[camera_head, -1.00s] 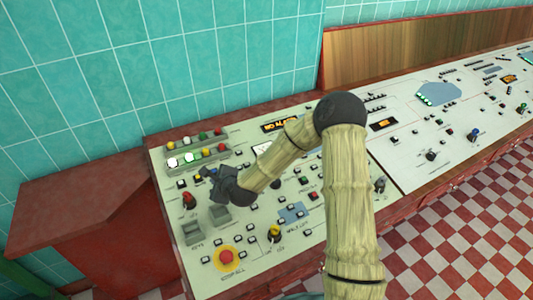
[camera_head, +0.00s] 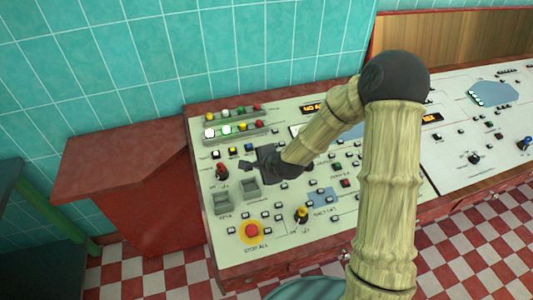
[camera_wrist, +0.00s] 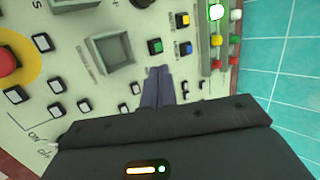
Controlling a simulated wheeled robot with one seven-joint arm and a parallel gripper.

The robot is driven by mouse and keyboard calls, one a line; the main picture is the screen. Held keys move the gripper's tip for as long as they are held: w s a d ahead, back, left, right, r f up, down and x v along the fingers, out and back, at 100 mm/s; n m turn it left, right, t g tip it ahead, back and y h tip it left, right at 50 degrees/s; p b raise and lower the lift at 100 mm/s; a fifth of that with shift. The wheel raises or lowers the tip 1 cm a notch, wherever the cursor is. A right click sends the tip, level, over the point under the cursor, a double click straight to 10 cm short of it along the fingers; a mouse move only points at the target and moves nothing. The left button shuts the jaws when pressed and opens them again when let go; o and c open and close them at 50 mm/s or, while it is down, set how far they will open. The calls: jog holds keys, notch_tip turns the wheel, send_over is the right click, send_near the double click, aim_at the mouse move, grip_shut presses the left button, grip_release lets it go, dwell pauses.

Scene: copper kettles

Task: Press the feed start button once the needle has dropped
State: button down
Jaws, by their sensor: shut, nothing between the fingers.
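My gripper (camera_head: 246,165) is shut and empty, hanging over the left part of the pale control panel (camera_head: 290,232). In the wrist view its fingertips (camera_wrist: 159,72) point toward a green button (camera_wrist: 155,46), with a blue button (camera_wrist: 186,49) and a yellow button (camera_wrist: 182,20) close by. I cannot tell whether the fingertips touch the panel. No label that I can read marks the feed start button. A white strip that may be a gauge (camera_head: 296,131) is mostly hidden behind my arm; its needle cannot be made out.
A red stop-all button (camera_head: 252,231) on a yellow disc sits near the front edge. Rows of coloured lamps (camera_head: 226,129) line the back. A red cabinet (camera_head: 125,185) adjoins on the left.

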jog(key=s+d+r+n+g+h, duration=0.2)
jog(key=s+d+r+n, duration=0.3)
jog(key=s, duration=0.5)
jog(key=s+d+r+n+g+h, duration=0.2)
jog(key=s+d+r+n+g, duration=0.1)
jog(key=s+d+n, duration=0.5)
jog(key=s+d+r, duration=0.1)
jog(key=s+d, duration=0.1)
jog(key=shift+s+d+r+n, duration=0.2)
jog(key=shift+d+r+n, duration=0.2)
